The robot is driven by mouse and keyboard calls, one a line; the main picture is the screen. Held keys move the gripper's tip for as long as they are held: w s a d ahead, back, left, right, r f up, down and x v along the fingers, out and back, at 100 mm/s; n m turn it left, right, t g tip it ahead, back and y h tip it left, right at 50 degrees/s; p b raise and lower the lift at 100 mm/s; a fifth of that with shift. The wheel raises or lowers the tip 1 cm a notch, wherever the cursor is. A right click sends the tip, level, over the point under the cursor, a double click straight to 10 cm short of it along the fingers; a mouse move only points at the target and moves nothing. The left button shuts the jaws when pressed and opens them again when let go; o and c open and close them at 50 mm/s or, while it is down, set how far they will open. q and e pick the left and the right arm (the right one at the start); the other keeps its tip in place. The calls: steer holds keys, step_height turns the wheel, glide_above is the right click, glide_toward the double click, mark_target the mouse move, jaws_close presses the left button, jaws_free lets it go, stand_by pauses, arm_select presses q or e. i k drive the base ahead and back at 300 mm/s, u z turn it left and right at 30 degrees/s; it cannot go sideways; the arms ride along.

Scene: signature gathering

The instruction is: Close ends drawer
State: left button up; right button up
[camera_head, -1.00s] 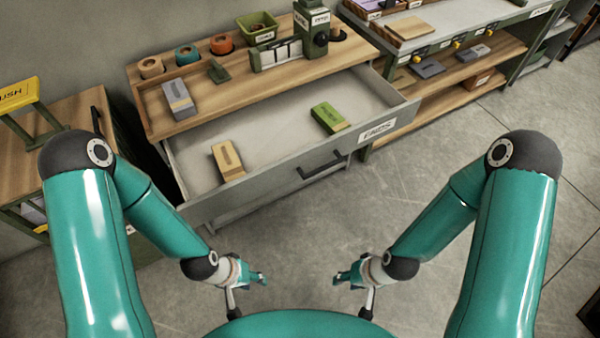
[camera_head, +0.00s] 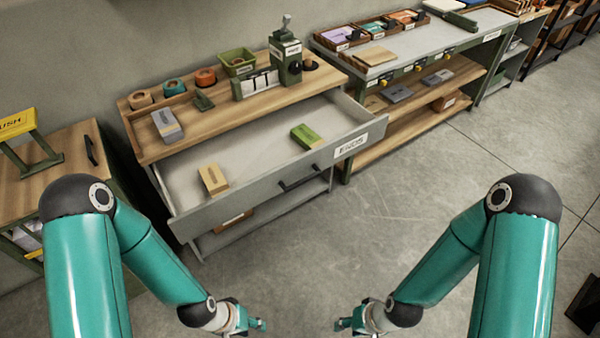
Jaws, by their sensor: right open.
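The ends drawer (camera_head: 256,195) is pulled out from under the wooden bench top, with a grey front, a dark handle (camera_head: 301,178) and an ENDS label (camera_head: 352,146) at its right. Inside lie a tan block (camera_head: 213,179) at the front left and a green-topped block (camera_head: 306,136) toward the right. My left gripper (camera_head: 258,324) is low at the bottom centre, apart from the drawer; its fingers are too small to tell open from shut. My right gripper (camera_head: 343,324) is open and empty, beside it to the right, also clear of the drawer.
The bench top (camera_head: 190,115) holds several tape rolls, a green bin (camera_head: 237,63), a grey block (camera_head: 167,125) and a green machine (camera_head: 287,60). A second workbench (camera_head: 400,50) stands at the right. A small wooden cabinet (camera_head: 50,170) is at the left. Open floor (camera_head: 420,190) lies in front.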

mark_target(260, 160)
steer(key=z, duration=0.05)
steer(key=i, duration=0.9)
steer(key=u, duration=0.1)
